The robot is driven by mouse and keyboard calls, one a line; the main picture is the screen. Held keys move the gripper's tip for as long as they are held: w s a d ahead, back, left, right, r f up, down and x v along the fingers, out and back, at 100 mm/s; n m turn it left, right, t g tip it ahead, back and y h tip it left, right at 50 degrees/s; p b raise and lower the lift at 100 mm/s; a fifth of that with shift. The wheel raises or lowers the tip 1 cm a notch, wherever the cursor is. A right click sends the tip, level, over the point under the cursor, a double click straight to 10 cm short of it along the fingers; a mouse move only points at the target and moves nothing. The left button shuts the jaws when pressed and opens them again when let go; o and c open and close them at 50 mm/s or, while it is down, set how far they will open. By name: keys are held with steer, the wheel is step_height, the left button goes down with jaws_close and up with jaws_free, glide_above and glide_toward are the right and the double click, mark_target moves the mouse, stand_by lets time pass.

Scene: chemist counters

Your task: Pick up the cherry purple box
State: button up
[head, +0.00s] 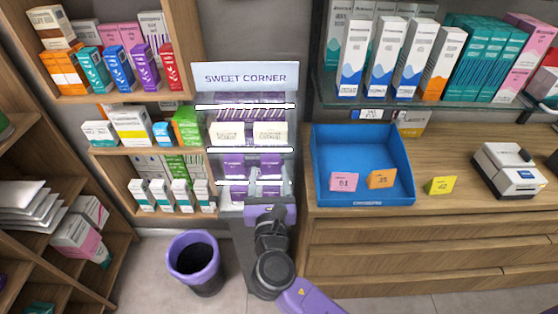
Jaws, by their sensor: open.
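The "SWEET CORNER" display stand (245,77) holds small boxes on several shelves. Purple boxes stand on its lower shelves, one at the left (233,165) and one at the right (270,162); more purple shows in the row below. The print is too small to tell which one is cherry. My gripper (269,180) is open, in front of the lower right part of the stand, with its fingers pointing toward the shelves. It partly hides the lower right boxes. I see nothing between the fingers, and cannot tell whether they touch a box.
A purple bin (194,262) stands on the floor left of my arm. A blue tray (327,150) with pink and orange cards sits on the counter to the right, near a yellow card (440,185) and a white device (508,170). Stocked wooden shelves (150,149) flank the stand's left side.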

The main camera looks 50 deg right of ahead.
mark_target(271, 155)
steer(key=x, duration=0.2)
steer(key=p+x, duration=0.1)
steer(key=x, duration=0.1)
steer(key=r+x, duration=0.1)
steer(key=x, duration=0.1)
steer(key=shift+d+p, duration=0.35)
steer(key=shift+d, duration=0.1)
steer(key=shift+w+d+f, duration=0.1)
steer(key=shift+w+d, duration=0.3)
steer(key=c, duration=1.1)
